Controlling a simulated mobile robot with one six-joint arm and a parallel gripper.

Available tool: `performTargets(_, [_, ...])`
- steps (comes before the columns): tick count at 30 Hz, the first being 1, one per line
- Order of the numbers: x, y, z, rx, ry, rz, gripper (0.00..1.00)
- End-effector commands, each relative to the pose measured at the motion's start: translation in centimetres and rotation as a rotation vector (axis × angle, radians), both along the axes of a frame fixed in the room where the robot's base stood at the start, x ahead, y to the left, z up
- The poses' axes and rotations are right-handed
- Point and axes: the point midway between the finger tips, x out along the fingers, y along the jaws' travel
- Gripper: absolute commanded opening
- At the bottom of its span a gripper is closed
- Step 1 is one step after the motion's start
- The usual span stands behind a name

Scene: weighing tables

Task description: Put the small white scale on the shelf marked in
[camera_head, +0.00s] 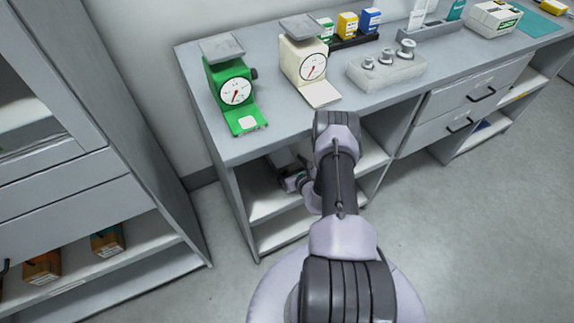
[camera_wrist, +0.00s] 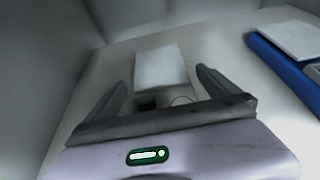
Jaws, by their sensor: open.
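A small white thing with a flat pale top (camera_wrist: 162,67) stands on a light shelf board (camera_wrist: 225,45) in the wrist view, probably the small white scale. A small dark patch shows on its near side. My gripper (camera_wrist: 160,78) is open, one finger on each side of it; whether they touch it I cannot tell. In the head view my gripper (camera_head: 293,182) reaches into the shelves under the table, partly hidden by my arm. A pale thing (camera_head: 284,160) shows just beyond it. No "in" marking is readable.
A blue thing with a white top (camera_wrist: 285,65) stands right of my gripper. On the table (camera_head: 190,70) stand a green dial scale (camera_head: 232,88), a cream dial scale (camera_head: 304,62) and a block with metal weights (camera_head: 386,70). A grey cabinet (camera_head: 60,175) is at left. Floor at right is clear.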

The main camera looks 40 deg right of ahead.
Motion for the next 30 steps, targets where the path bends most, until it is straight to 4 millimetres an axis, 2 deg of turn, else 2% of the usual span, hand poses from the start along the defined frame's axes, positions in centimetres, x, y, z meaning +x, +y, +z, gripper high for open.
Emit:
performTargets(6, [-5.5, 1.2, 2.9, 0.007, 0.003, -0.007, 1.00])
performTargets(12, [-9.5, 2.2, 4.3, 0.004, 0.003, -0.006, 1.00])
performTargets(17, [-10.4, 2.5, 4.5, 0.002, 0.001, -0.003, 1.00])
performTargets(30, [-10.4, 2.5, 4.4, 0.003, 0.001, -0.002, 1.00])
